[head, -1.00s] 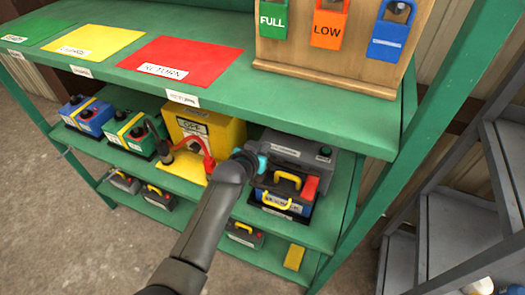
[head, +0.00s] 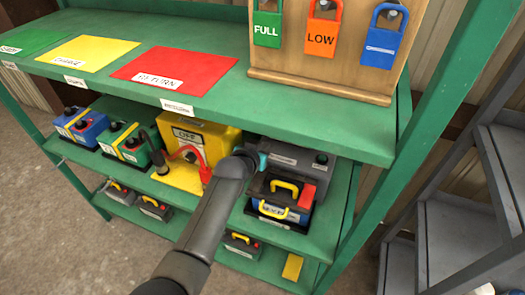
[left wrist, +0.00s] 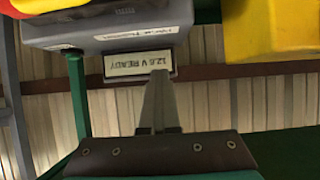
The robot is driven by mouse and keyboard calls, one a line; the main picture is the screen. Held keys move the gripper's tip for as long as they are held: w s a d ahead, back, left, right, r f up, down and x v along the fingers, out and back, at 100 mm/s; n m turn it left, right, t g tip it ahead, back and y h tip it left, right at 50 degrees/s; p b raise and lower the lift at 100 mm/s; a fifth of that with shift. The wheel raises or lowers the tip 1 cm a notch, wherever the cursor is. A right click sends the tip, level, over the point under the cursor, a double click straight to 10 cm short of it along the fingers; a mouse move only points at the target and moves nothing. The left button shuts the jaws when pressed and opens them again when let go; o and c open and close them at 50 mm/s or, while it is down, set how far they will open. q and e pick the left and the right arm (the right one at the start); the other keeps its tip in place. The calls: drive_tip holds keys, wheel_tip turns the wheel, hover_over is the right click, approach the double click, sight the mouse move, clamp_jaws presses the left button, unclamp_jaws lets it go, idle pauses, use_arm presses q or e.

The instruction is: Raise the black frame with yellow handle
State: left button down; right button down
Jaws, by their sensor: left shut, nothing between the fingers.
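The black frame (head: 261,187) with yellow handle (head: 285,186) stands on the middle shelf at the right, in front of a grey unit. A blue box with a second yellow handle (head: 273,212) and a red part is at its front. My left gripper (head: 262,160) is just above and behind the frame's left side, by the grey unit (head: 298,162), not on the handle. In the left wrist view its fingers (left wrist: 159,88) are shut and empty, overlapping a label reading "12.6 V READY" (left wrist: 138,64) on the grey unit. My right gripper is not in view.
The upper green shelf (head: 205,92) overhangs, holding coloured mats and a wooden padlock board (head: 330,84). A green post (head: 420,130) bounds the right.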

use_arm(q)
drive_tip(key=shift+w+d, duration=0.1)
drive_tip(key=shift+w, duration=0.15)
drive_tip(key=c, duration=1.1)
unclamp_jaws()
drive_tip(key=shift+s+r, duration=0.1)
drive_tip(key=shift+p+v, duration=2.2)
drive_tip(key=shift+v, duration=5.35)
